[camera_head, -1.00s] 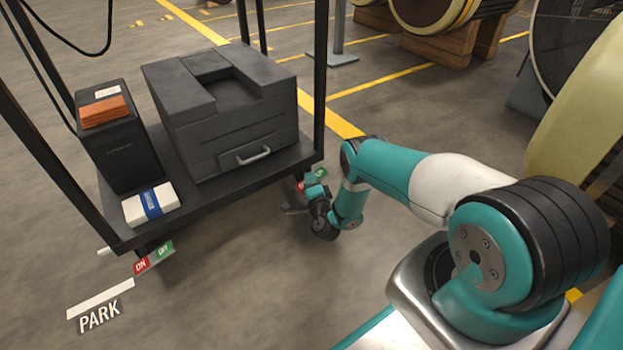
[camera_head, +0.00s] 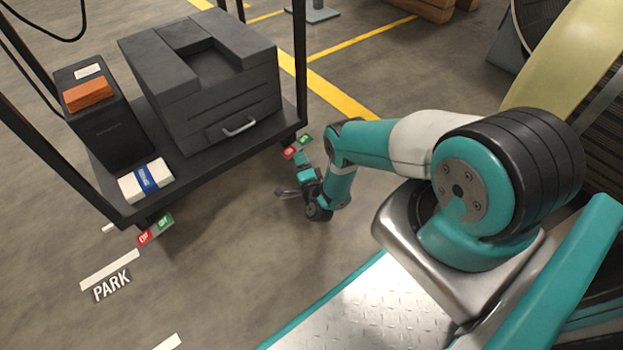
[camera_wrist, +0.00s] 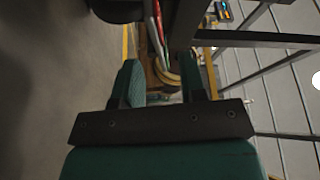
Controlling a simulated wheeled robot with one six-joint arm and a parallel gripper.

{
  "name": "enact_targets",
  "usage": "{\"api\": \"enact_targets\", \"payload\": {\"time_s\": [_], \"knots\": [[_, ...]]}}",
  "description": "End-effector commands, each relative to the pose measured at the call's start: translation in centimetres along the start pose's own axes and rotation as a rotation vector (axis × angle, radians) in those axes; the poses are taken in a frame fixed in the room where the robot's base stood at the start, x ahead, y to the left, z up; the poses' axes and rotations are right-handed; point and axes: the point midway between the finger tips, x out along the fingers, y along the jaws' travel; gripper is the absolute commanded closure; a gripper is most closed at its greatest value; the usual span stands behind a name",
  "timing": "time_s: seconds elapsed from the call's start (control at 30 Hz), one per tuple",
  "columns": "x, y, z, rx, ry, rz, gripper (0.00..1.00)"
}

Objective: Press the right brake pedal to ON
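The right brake pedal (camera_head: 297,146) is a small plate, red at its left and green at its right, low at the cart's right front corner. Its lettering is too small to read surely. The left brake pedal (camera_head: 155,230) is red and green too, low at the cart's left front corner. My gripper (camera_head: 286,192) is low over the floor, in front of the right pedal and apart from it. In the wrist view its two fingers (camera_wrist: 160,82) stand apart with nothing between them. A thin red and green plate, apparently the right pedal (camera_wrist: 158,30), shows edge-on beyond the fingers.
The black cart (camera_head: 215,155) carries a large dark machine (camera_head: 205,90), a dark box (camera_head: 105,128) with an orange stack, and a white pack (camera_head: 146,181). A PARK label (camera_head: 112,285) lies on the floor. Open floor lies in front of the cart.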

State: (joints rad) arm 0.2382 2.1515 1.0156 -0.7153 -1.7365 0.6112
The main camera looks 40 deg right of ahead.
Motion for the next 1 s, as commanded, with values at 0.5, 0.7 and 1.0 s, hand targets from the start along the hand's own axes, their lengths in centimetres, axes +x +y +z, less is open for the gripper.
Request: {"api": "enact_targets", "payload": {"time_s": [0.5, 0.7, 1.0], "knots": [[-10.2, 0.0, 0.0, -0.002, -0.002, 0.002, 0.62], [-10.7, 0.1, 0.0, -0.002, -0.001, 0.0, 0.62], [-10.7, 0.1, 0.0, -0.002, -0.001, 0.001, 0.62]]}}
